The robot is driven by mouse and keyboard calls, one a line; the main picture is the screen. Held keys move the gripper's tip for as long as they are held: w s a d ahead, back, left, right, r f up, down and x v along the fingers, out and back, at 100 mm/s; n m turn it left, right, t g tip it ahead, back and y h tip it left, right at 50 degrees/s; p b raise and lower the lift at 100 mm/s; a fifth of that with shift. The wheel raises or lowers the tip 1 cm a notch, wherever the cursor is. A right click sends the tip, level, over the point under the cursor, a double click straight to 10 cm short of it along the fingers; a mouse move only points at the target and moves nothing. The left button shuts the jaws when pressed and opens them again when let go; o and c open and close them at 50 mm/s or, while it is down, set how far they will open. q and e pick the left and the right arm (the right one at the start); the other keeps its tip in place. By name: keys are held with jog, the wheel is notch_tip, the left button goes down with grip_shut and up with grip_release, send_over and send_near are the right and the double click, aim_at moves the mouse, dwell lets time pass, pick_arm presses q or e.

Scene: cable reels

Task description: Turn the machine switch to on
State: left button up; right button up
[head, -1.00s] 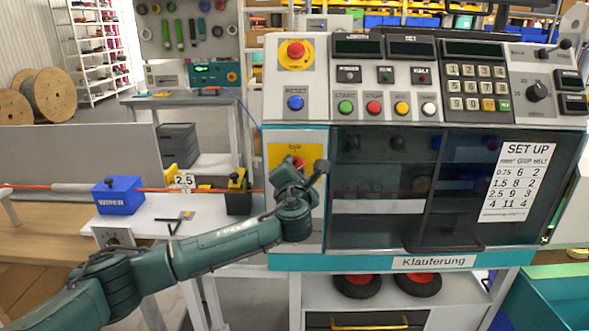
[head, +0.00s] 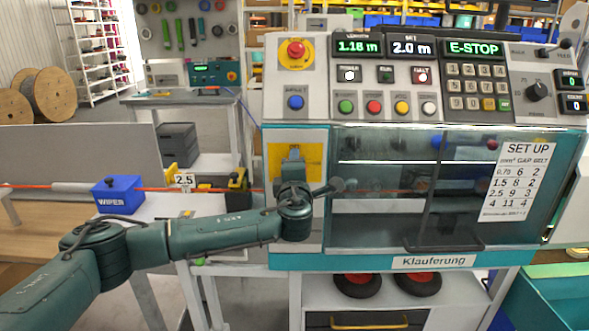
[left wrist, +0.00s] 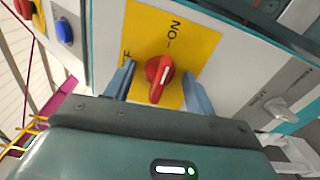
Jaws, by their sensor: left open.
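The machine (head: 395,262) has a yellow switch plate (head: 312,150) on its left front. My left gripper (head: 291,160) is in front of this plate and hides the knob in the head view. In the left wrist view the red switch knob (left wrist: 159,79) sits on the yellow plate (left wrist: 196,48), between my two open blue fingers, apart from both. Its white mark points toward the ON label (left wrist: 173,33). The OFF label is mostly hidden by a finger. The machine's displays (head: 474,48) are lit, one reading E-STOP. My right gripper is not in view.
A red emergency-stop button (head: 295,50) and a blue reset button (head: 295,102) are above the plate. A clear guard (head: 400,190) covers the machine front to the right. An orange cable (head: 150,189) runs through the blue wiper box (head: 118,195) at left.

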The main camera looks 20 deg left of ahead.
pick_arm(q)
jog(key=shift+s, duration=0.1)
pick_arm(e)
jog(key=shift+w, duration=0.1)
pick_arm(q)
jog(key=v, duration=0.8)
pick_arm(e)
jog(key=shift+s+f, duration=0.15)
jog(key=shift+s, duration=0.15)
